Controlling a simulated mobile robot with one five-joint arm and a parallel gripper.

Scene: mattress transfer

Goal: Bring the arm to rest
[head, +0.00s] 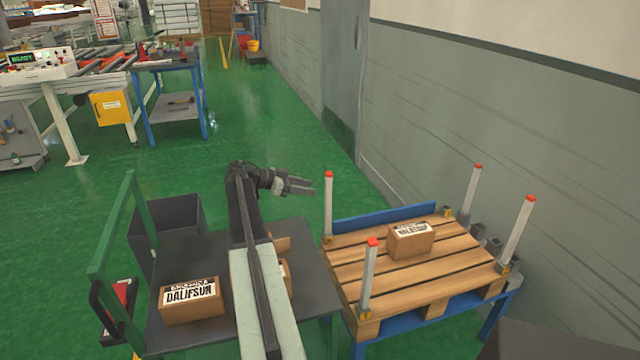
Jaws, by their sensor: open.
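My gripper (302,187) is at the end of my raised arm, above the far right part of a dark cart top. Its jaws are open with nothing between them, and they point right toward the pallet. The arm stretches up the middle of the picture from the bottom edge. It hides part of the cart top and part of a cardboard box (284,275) behind it.
A labelled cardboard box (192,301) sits on the dark cart (312,262), left of my arm. Another box (411,240) lies on a wooden pallet (362,262) with red-tipped white posts at its corners. A grey wall stands right. Green floor is open ahead.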

